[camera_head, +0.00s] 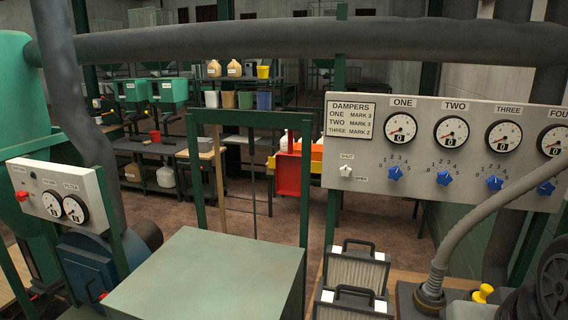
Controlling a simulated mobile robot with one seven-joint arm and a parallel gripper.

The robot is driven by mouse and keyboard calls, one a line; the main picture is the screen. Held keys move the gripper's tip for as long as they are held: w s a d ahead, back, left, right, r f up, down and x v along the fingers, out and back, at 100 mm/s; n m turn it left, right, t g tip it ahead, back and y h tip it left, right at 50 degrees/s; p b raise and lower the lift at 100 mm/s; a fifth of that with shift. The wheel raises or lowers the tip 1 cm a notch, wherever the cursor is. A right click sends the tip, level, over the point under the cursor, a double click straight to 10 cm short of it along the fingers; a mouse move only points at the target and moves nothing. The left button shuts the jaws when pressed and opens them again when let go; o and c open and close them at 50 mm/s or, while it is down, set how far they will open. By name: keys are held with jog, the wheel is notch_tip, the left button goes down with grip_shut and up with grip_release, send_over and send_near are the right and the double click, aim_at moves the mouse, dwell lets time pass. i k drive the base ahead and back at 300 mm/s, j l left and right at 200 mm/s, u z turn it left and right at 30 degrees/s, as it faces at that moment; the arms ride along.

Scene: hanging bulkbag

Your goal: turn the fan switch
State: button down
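My gripper is not in view. A tilted light-grey panel (44,171) stands at the left. It carries a red knob (21,196) at its left end and two round dial gauges (63,207). The red knob may be the fan switch, but the small labels on this panel are hard to read. A larger grey panel (445,189) at the right carries a small white knob (346,170), several blue star-shaped knobs (443,178) and several dials (451,131) marked ONE, TWO, THREE and FOUR. A sign (349,118) on it reads DAMPERS, with mark numbers.
A green box top (215,275) fills the lower middle. A large grey duct (300,38) crosses overhead, and another runs down at the left. A ribbed hose (470,220) and two black-framed filters (354,268) stand lower right. Benches and red bins lie behind; brown floor shows between.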

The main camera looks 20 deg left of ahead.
aim_at(20, 196)
jog(key=k+j+u, duration=0.15)
jog(key=u, duration=0.2)
jog(key=k+j+u, duration=0.1)
jog(key=j+u, duration=0.25)
jog(key=u, duration=1.3)
jog(key=i+j+u, duration=0.3)
jog(key=i, duration=0.45)
jog(key=i+j+u, duration=0.25)
jog(key=i, duration=0.5)
jog(key=i+u, duration=0.3)
jog(key=i, duration=0.45)
jog(key=i+j, duration=0.05)
